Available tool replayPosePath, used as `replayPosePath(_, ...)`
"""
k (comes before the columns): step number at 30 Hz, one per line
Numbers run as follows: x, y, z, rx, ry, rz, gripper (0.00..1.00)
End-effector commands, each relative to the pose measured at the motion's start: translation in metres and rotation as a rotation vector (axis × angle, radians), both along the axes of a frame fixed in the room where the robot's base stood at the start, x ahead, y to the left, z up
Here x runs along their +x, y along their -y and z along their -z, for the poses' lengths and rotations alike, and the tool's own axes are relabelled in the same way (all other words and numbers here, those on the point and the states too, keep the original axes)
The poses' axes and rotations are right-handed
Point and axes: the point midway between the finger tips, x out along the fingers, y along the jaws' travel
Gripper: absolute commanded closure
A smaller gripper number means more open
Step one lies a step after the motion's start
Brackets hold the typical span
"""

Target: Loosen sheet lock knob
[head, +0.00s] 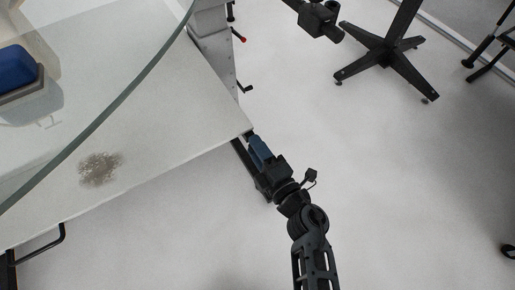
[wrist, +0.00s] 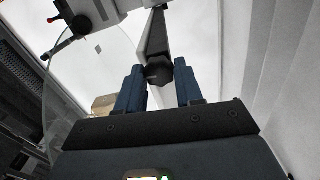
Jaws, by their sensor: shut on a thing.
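In the wrist view a dark, faceted lock knob (wrist: 158,73) sits at the end of a grey bar, between the two blue fingers of my gripper (wrist: 160,68). My gripper is shut on this knob. In the head view my gripper (head: 252,136) is at the near right corner of the white sheet (head: 180,125). The knob is hidden there by the gripper and the sheet corner.
A curved glass edge (head: 110,110) spans the sheet at left, with a blue object (head: 15,68) behind it. A grey column (head: 213,45) carries a red-tipped lever (head: 241,39) and a black crank (head: 246,88). A black stand (head: 390,50) is at back right.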

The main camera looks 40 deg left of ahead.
Motion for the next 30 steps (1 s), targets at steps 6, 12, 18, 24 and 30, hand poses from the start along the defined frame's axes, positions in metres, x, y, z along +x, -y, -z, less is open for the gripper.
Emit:
replayPosePath(6,-0.0008,0.0005,0.0016,-0.005,0.005,0.0,0.95)
replayPosePath(12,-0.001,0.0006,0.0017,-0.005,0.004,0.0,0.95)
replayPosePath(18,-0.0007,0.0004,0.0013,-0.004,0.005,0.0,0.47)
replayPosePath(24,-0.0004,0.0002,0.0007,-0.003,0.005,0.0,0.4)
replayPosePath(30,-0.0028,0.0061,0.0002,-0.004,0.004,0.001,0.4)
